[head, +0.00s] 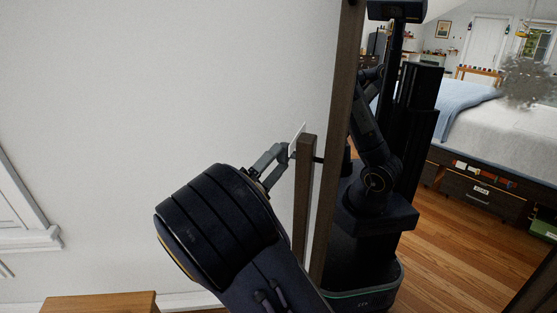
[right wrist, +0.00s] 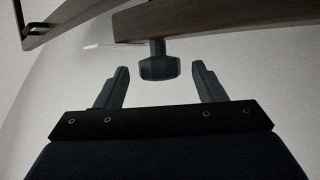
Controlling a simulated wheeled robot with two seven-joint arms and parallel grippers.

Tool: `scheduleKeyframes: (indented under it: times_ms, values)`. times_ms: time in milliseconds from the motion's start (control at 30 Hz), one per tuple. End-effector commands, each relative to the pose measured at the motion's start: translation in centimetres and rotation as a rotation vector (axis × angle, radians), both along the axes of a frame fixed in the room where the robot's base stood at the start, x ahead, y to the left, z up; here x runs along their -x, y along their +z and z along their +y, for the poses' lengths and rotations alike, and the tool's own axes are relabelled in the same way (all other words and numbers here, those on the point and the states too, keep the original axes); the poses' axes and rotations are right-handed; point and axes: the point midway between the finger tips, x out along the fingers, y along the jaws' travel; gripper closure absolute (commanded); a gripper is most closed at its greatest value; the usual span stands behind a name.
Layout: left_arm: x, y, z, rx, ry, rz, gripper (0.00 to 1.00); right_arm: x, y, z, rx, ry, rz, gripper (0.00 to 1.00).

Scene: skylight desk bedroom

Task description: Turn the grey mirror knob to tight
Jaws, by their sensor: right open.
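The dark grey mirror knob (right wrist: 159,68) shows in the right wrist view on a short stem from the wooden post (right wrist: 200,20). My right gripper (head: 279,163) is open. Its two fingertips stand on either side of the knob's lower part, with a gap on both sides and no visible contact. In the head view the knob is small and mostly hidden by the fingers at the left side of the post (head: 304,185). A thin white plate (head: 297,138) sticks out beside the post. My left gripper is not directly in view.
The tall mirror's dark wooden frame (head: 337,130) stands right of the post. Its glass reflects my body and a bedroom with a bed. A plain white wall (head: 170,80) is behind. A wooden furniture top (head: 100,303) is at the lower left.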

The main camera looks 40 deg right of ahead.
Motion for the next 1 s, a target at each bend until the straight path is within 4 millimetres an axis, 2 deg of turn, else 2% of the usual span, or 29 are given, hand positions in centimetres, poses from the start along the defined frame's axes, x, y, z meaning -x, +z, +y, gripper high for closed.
scheduleKeyframes:
  times_ms: [200, 400, 1000]
  values:
    - [0.0, -0.2, 0.0, 0.000, 0.000, 0.000, 1.00, 0.4, -1.9, 3.5, 0.003, 0.002, 0.003, 0.37]
    - [0.0, -0.2, 0.0, 0.000, 0.000, 0.000, 1.00, 0.6, -2.9, 5.4, 0.001, 0.000, 0.001, 0.37]
    - [0.0, -0.2, 0.0, 0.000, 0.000, 0.000, 1.00, 0.7, -3.1, 5.8, 0.001, -0.002, 0.000, 0.37]
